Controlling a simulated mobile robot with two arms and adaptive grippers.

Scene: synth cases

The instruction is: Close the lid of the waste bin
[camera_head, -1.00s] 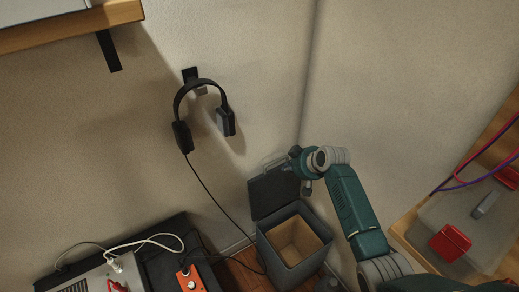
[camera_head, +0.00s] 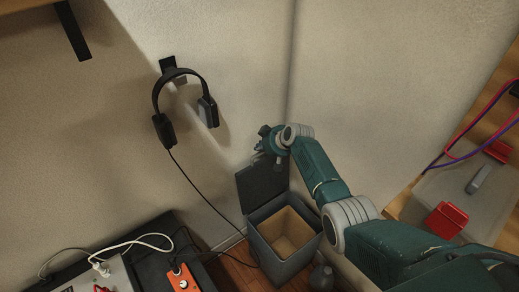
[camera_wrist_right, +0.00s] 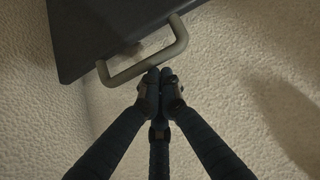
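The grey waste bin (camera_head: 273,266) stands on the floor by the wall corner, with a tan inside showing. Its dark lid (camera_head: 262,184) is open, upright at the bin's back. In the right wrist view the lid (camera_wrist_right: 95,35) fills the upper left, with a pale loop handle (camera_wrist_right: 122,75) on its edge. My right gripper (camera_head: 266,143) is at the lid's top edge in the head view. In the wrist view its fingers (camera_wrist_right: 159,78) are together and empty, tips close beside the handle; contact is unclear. My left gripper is out of view.
Headphones (camera_head: 163,131) hang on the wall, their cable running down near the bin. A dark bench (camera_head: 150,249) with an orange device (camera_head: 182,281) stands left of the bin. A bottle (camera_head: 321,279) stands right of it. A wooden table (camera_head: 408,208) holds red items at right.

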